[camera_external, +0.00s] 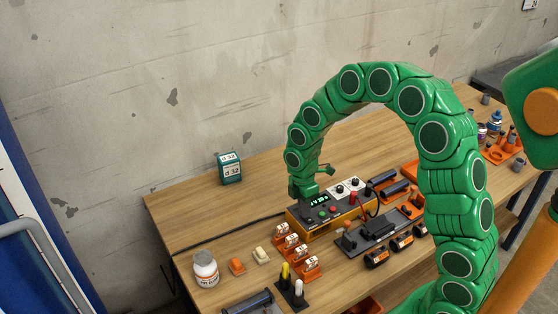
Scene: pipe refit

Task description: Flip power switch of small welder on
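The small welder looks to be the yellow and black box (293,222) in the middle of the wooden table. Its top panel has a small lit display, red and green buttons, and a pale section with black knobs to the right. I cannot tell which control is the power switch or how it is set. My green arm arches over from the right. My gripper (312,184) is low, at the far-left edge of the welder. Its fingers are too small to tell whether they are open or shut, or whether they touch the welder.
A dark tray with black parts (376,233) stands right of the welder. A teal box (230,168) stands at the back.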

